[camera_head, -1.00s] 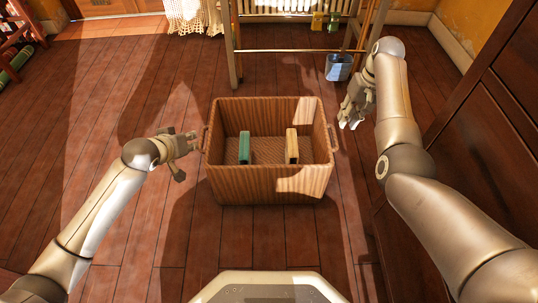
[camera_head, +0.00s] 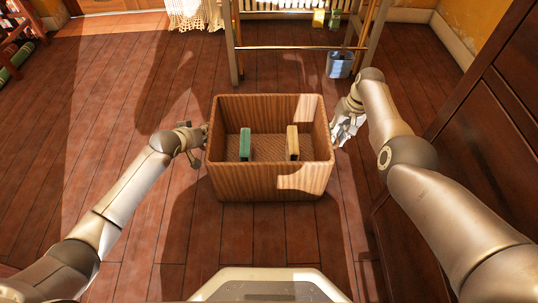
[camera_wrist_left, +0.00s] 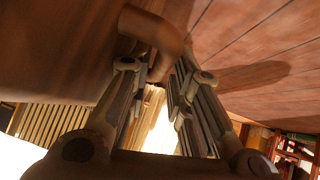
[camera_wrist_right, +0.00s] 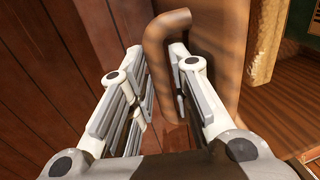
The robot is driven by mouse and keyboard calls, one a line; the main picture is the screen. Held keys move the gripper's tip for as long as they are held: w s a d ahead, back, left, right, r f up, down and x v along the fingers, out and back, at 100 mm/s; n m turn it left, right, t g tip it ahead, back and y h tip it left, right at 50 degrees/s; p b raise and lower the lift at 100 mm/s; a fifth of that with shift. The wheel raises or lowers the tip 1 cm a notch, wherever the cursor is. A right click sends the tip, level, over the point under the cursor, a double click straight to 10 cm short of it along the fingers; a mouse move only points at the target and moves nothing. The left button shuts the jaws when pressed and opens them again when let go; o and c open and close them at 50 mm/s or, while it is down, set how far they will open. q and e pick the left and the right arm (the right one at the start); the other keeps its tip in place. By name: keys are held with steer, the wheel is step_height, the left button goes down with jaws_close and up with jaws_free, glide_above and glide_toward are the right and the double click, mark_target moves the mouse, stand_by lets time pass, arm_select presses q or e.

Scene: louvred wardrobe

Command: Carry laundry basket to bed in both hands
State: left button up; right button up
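The woven brown laundry basket (camera_head: 268,182) stands upright on the floor in front of me. Inside it are a green item (camera_head: 245,144) and a cream item (camera_head: 292,142). My left gripper (camera_head: 203,136) is at the basket's left side. In the left wrist view its open fingers (camera_wrist_left: 162,82) have the curved handle (camera_wrist_left: 153,27) between their tips. My right gripper (camera_head: 338,130) is at the basket's right side. In the right wrist view its open fingers (camera_wrist_right: 163,72) stand on either side of the other handle (camera_wrist_right: 157,45). No bed is in view.
A wooden rack (camera_head: 300,50) stands just behind the basket, with a blue-grey bucket (camera_head: 340,65) by its right leg. A dark wooden wardrobe (camera_head: 490,125) is close on the right. The floor on the left is clear up to a shelf (camera_head: 18,45).

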arm_select(q)
steer(key=shift+w+d+f, duration=0.1)
steer(key=shift+w+f, duration=0.25)
arm_select(e)
steer(key=shift+a+f, duration=0.1)
steer(key=shift+f, duration=0.4)
arm_select(q)
steer(key=shift+c, duration=0.3)
arm_select(e)
steer(key=shift+c, duration=0.3)
arm_select(q)
jaws_close()
arm_select(e)
jaws_close()
arm_select(q)
steer(key=shift+w+r, duration=0.1)
steer(key=shift+r, duration=0.05)
arm_select(e)
steer(key=shift+r, duration=0.2)
